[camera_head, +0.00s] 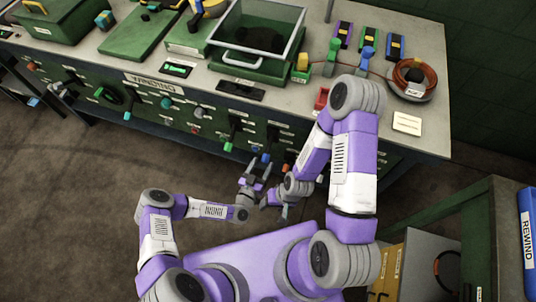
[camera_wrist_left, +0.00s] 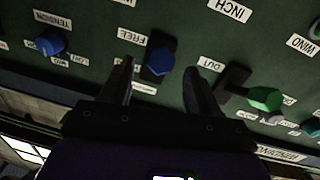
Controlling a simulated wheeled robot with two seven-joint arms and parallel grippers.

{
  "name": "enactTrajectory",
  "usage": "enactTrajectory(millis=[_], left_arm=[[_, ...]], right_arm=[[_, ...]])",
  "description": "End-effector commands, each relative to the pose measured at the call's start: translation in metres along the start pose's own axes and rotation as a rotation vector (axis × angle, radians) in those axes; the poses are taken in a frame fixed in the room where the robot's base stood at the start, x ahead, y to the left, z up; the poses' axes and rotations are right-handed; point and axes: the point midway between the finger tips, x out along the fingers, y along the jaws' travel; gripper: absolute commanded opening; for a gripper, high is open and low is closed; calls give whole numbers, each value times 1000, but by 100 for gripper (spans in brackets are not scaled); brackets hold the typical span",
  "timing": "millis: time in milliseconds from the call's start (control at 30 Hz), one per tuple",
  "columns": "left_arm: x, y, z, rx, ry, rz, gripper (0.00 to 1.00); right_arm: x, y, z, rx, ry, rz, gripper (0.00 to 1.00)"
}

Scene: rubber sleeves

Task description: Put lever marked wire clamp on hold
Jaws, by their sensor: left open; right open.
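A blue-handled lever (camera_wrist_left: 160,62) on a dark base shows in the left wrist view, with a "FREE" label (camera_wrist_left: 132,36) at its upper left. A smaller label below it is too small to read, and I cannot read "wire clamp" anywhere. My left gripper (camera_wrist_left: 158,80) is open, with one finger on each side of this lever; contact cannot be told. In the head view my left gripper (camera_head: 259,168) is at the bench's front panel, close to a blue knob (camera_head: 265,158). My right gripper (camera_head: 275,206) is open and empty, just below it, away from the panel.
A green-handled lever (camera_wrist_left: 264,98) by an "OUT" label and a blue knob (camera_wrist_left: 51,43) near "TENSION" flank the middle lever. More levers line the front panel (camera_head: 150,100). The bench top (camera_head: 330,100) holds a glass-walled box (camera_head: 258,35) and a cable coil (camera_head: 414,77). The floor at left is clear.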

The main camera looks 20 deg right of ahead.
Motion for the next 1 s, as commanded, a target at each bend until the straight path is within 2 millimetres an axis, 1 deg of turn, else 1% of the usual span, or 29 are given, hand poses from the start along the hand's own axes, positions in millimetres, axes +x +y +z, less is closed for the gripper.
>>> enactTrajectory(millis=[33,200,300,400,533,767,1000], left_arm=[[8,0,1,1,2,1,61],[36,0,1,-1,0,1,61],[50,0,1,-1,-2,2,61],[59,0,1,-2,-2,2,61],[64,1,1,-3,-4,2,61],[65,0,0,-4,-4,2,61],[64,0,0,-3,-4,2,24]], right_arm=[[2,1,0,0,0,0,65],[9,3,0,0,0,0,65],[12,4,-1,0,0,0,65],[14,5,-1,0,0,0,65],[14,6,-1,0,0,0,65],[14,5,-1,0,0,0,65],[14,5,-1,0,0,0,65]])
